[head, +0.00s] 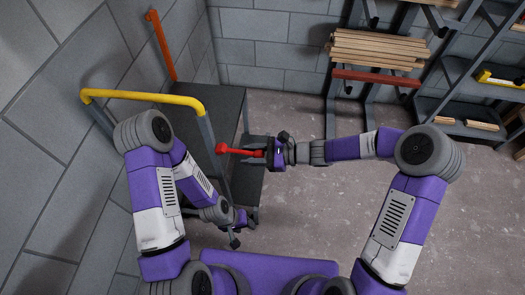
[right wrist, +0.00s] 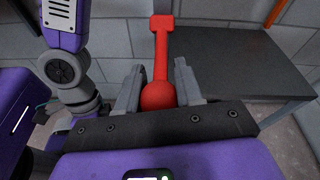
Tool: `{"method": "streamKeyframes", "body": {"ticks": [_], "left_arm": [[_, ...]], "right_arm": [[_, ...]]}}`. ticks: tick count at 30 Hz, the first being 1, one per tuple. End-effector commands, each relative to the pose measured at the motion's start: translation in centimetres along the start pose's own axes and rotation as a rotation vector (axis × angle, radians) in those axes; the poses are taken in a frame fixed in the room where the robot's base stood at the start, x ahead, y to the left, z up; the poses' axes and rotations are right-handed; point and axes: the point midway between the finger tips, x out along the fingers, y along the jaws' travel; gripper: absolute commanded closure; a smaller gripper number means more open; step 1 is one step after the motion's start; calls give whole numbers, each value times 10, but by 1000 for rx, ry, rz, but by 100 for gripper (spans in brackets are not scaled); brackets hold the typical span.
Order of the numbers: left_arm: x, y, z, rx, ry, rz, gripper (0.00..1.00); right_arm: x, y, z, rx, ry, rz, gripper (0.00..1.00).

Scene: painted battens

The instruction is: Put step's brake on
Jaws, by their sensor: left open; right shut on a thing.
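The step (head: 226,108) is a dark grey platform at the left in the head view, with a lower tread (head: 247,185) and a yellow rail (head: 150,97). Its brake is a red lever (head: 224,148) at the platform's right side. In the right wrist view the red lever (right wrist: 160,52) has a round knob. My right gripper (head: 254,151) is shut on the knob, with one finger on each side. My left gripper (head: 238,232) is open and empty, low beside the step's near end. The lever's pivot is hard to make out.
An orange rail (head: 161,46) rises at the step's far left by the block wall. A rack of wooden battens (head: 378,48), with a red-brown one (head: 375,77) in front, stands at the back. Shelves (head: 457,115) are at the right. The floor between is clear.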

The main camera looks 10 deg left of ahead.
Motion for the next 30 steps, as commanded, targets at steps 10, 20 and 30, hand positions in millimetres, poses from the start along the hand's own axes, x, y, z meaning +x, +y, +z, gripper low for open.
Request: {"method": "streamKeyframes", "body": {"ticks": [10,20,30], "left_arm": [[4,-2,0,0,0,0,52],[4,-2,0,0,0,0,52],[4,-2,0,0,0,0,52]], "right_arm": [[10,4,-11,-3,4,11,100],[10,4,-11,-2,3,10,100],[10,4,-10,-2,2,10,100]]}}
